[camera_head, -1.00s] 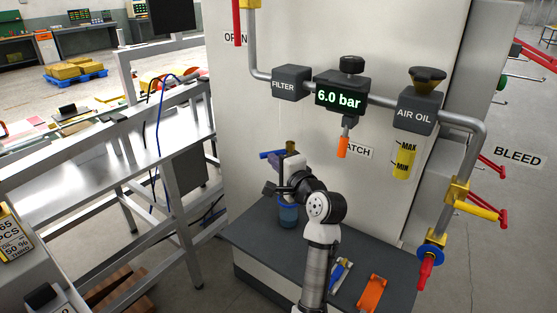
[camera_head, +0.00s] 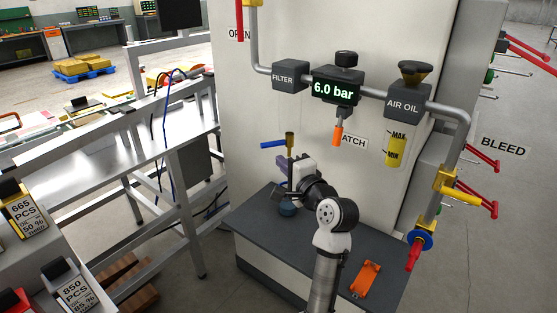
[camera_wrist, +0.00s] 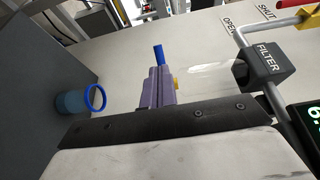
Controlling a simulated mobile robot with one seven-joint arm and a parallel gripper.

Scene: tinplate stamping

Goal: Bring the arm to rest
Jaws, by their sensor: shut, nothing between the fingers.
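My gripper (camera_head: 281,164) is in front of the white panel, above the left part of the dark bench top. Its purple fingers also show in the wrist view (camera_wrist: 156,90), where they are closed together with nothing between them. A blue lever (camera_head: 272,144) and a brass fitting (camera_head: 290,142) are close behind the fingers. In the wrist view the blue lever (camera_wrist: 159,54) shows just past the fingertips; I cannot tell whether they touch. A blue-rimmed cup (camera_head: 287,209) stands on the bench below the hand, partly hidden by it.
The dark bench top (camera_head: 255,222) carries an orange item (camera_head: 366,279) to the right of my arm. Above are the filter block (camera_head: 290,75), the 6.0 bar gauge (camera_head: 335,89) and the air oil unit (camera_head: 408,101) on a grey pipe. A metal frame table (camera_head: 165,150) stands left.

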